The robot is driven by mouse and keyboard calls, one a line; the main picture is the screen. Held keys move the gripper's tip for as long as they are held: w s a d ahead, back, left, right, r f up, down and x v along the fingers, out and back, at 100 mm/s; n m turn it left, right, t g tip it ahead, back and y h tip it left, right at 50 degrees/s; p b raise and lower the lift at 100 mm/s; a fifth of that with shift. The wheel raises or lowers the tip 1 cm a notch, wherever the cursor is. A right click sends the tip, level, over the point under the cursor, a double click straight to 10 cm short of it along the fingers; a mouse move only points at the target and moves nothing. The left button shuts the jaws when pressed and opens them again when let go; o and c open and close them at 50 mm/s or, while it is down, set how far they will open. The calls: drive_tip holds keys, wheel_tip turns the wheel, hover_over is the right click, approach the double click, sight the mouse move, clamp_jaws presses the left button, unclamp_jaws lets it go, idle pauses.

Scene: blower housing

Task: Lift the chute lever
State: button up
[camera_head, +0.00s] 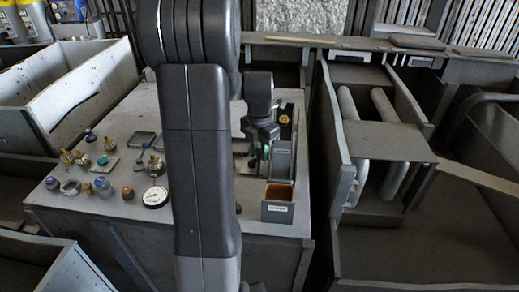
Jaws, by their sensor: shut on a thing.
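My gripper (264,136) points down over the right part of the grey workbench, beside a narrow grey upright unit (281,160). It is shut on a small part at this unit, which I take to be the chute lever; its jaws and the dark wrist mostly hide that part. A small green piece (265,152) shows just below the jaws. In front of the unit stands a small grey bin (277,209) with a white label and a brown inside. My arm covers the middle of the bench.
The workbench (110,215) holds several small brass, purple and teal parts at left, and a round white-faced dial (155,197). A large open grey bin (75,92) stands at far left. At right are grey panels with two pale pipes (356,140).

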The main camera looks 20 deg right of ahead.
drive_tip(key=shift+s+f, duration=0.1)
drive_tip(key=shift+s, duration=0.15)
drive_tip(key=shift+s+a+r, duration=0.25)
drive_tip(key=shift+s+r, duration=0.05)
drive_tip(key=shift+s, duration=0.15)
drive_tip(key=shift+s+r+p, duration=0.1)
drive_tip(key=shift+r+p, duration=0.05)
drive_tip(key=shift+p, duration=0.15)
drive_tip(key=shift+s+a+r, duration=0.15)
drive_tip(key=shift+s+r, duration=0.2)
drive_tip(key=shift+s+a+r, duration=0.15)
drive_tip(key=shift+s, duration=0.2)
drive_tip(key=o, duration=0.4)
drive_tip(key=shift+o, duration=0.8)
drive_tip(key=shift+s, duration=0.15)
